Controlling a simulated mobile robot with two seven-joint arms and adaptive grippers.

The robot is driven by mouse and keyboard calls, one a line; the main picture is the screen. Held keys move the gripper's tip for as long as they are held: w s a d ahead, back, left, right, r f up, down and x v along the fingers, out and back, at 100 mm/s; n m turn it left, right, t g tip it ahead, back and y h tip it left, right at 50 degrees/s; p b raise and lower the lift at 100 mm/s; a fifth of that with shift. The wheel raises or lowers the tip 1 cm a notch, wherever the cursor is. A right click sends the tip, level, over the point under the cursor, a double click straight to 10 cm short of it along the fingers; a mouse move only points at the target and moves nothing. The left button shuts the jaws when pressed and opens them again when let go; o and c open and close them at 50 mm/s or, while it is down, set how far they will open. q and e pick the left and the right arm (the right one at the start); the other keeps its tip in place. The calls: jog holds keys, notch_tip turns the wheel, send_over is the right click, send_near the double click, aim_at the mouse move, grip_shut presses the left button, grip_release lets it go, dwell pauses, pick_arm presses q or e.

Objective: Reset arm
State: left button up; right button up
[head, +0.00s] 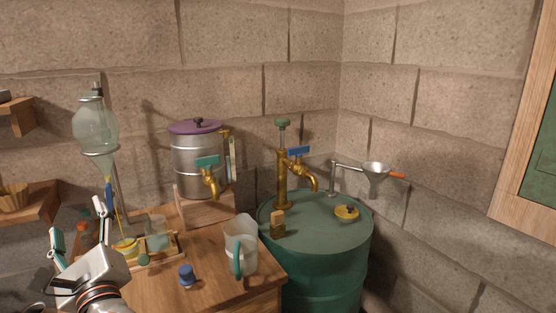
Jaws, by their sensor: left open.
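My left gripper (77,217) reaches in at the lower left of the head view, with its two fingers spread apart and pointing up. I see nothing between the fingers. It is in front of the left part of the wooden table (212,287), near a small tray (165,258) that holds a yellow-based vessel (126,246) and a clear glass beaker (157,238). The gripper's body overlaps the table's left edge in the picture; I cannot tell whether it touches anything. My right gripper is not in view.
A glass separating funnel (95,125) stands behind the gripper. A green barrel (320,270) with brass tap (283,180) stands farther right.

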pick_arm(q)
jog(key=s+d+f+n+t+h+p, duration=0.2)
jog(key=d+f+n+h, duration=0.65)
jog(key=n, duration=0.85)
jog(key=s+d+f+n+t+h+p, duration=0.25)
jog(key=d+f+n+h, duration=0.65)
jog(key=n, duration=0.7)
jog(key=s+d+f+m+g+p, duration=0.1)
jog(key=s+f+m+g, duration=0.4)
jog(key=s+f+m, duration=0.3)
jog(key=s+d+f+m+g+p, duration=0.1)
jog(key=s+f+m+g, duration=0.3)
jog(key=f, duration=1.2)
jog(key=s+d+m, duration=0.1)
jog(key=s+m, duration=0.2)
jog(key=s, duration=0.3)
jog(key=shift+f+m+g, duration=0.25)
jog(key=shift+m+g, duration=0.1)
jog(key=shift+m, duration=0.05)
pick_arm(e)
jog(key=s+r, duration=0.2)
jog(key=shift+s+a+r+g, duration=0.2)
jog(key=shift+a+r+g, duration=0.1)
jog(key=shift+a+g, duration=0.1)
pick_arm(q)
jog(key=shift+d+y, duration=0.1)
jog(key=shift+y, duration=0.15)
